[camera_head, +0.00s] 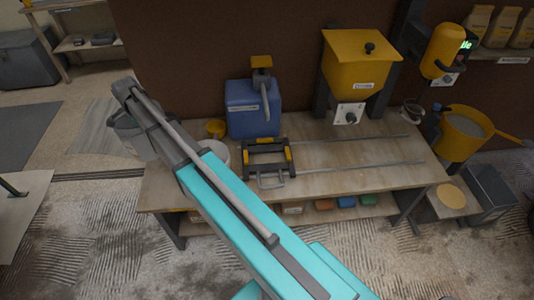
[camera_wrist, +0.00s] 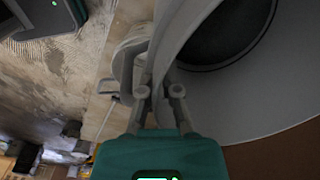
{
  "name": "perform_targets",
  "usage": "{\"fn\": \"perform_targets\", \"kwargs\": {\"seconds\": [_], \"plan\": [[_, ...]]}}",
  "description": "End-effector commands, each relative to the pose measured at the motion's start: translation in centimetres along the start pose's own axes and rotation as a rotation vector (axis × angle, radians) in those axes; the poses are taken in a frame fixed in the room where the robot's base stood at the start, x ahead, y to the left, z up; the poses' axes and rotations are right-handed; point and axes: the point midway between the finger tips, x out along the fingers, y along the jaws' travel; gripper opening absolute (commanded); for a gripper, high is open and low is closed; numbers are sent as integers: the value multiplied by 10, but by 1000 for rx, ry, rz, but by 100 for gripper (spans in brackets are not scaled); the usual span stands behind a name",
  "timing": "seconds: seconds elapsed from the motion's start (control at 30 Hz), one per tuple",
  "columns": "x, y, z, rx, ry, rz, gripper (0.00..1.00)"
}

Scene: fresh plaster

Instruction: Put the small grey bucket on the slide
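The small grey bucket (camera_head: 135,136) is at the end of my arm in the head view, off the left end of the bench and apart from it. In the wrist view the bucket (camera_wrist: 285,85) fills the upper right, with its dark inside showing. My gripper (camera_wrist: 160,92) has its fingers on either side of a grey curved strip of the bucket, seemingly its handle. The slide (camera_head: 268,158), a black frame with yellow corners, sits at the left end of two metal rails on the bench. It looks empty.
The wooden bench (camera_head: 330,150) carries a blue canister (camera_head: 245,115), a small yellow cup (camera_head: 215,128) and a pale round container (camera_head: 218,150) partly behind my arm. A yellow hopper (camera_head: 355,65) stands over the rails. A yellow bucket (camera_head: 458,138) stands at right.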

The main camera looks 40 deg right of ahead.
Motion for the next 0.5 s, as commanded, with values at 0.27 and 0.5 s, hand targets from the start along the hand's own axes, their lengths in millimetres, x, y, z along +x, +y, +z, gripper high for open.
{"fn": "perform_targets", "kwargs": {"seconds": [0.27,0.5], "plan": [[-39,0,0,0,0,-1,0],[-53,0,0,0,0,-1,0]]}}
